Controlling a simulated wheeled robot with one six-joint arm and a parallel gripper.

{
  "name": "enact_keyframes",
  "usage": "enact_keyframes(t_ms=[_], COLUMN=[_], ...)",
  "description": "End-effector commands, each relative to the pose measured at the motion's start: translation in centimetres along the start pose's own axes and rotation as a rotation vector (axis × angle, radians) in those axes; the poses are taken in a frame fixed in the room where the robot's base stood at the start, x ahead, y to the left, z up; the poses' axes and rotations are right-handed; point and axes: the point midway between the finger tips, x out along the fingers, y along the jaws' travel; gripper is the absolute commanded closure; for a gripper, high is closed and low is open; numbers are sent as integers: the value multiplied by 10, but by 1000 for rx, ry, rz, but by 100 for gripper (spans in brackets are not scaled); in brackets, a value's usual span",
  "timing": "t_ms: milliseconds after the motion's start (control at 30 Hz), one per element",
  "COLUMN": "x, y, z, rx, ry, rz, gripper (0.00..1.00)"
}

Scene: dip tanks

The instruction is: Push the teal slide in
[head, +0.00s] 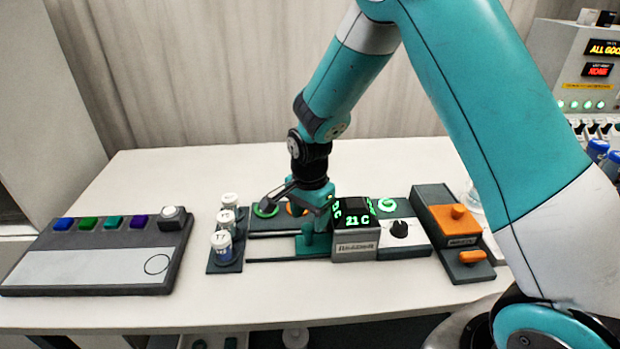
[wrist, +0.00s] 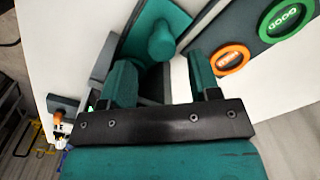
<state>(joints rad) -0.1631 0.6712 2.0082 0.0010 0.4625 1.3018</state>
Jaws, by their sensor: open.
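The teal slide (wrist: 150,17) is a flat teal plate with a round teal knob (wrist: 161,42) standing on it, seen in the wrist view. In the head view the slide (head: 311,246) shows as teal just left of the grey box with the green display, partly hidden by my gripper. My gripper (head: 318,213) is right above it, pointing down. In the wrist view my gripper (wrist: 162,76) has its two teal fingers apart and nothing between them. The knob lies just past the gap between the fingertips. I cannot tell whether a finger touches it.
The grey display box (head: 355,243) stands close on the right of my gripper. A rack of white-capped vials (head: 226,265) stands to the left. An orange-handled unit (head: 455,225) is further right, and a button panel (head: 95,265) far left. The front table strip is clear.

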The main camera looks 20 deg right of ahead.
Motion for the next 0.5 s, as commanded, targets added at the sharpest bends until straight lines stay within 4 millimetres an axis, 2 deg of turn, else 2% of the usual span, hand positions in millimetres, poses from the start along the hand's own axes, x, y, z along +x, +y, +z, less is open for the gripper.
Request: enact_keyframes(t_ms=[300,500], x=[-83,-124], y=[-1,0], z=[-1,-1], rx=[2,2], ry=[3,2], rz=[-7,-4], gripper=[44,44])
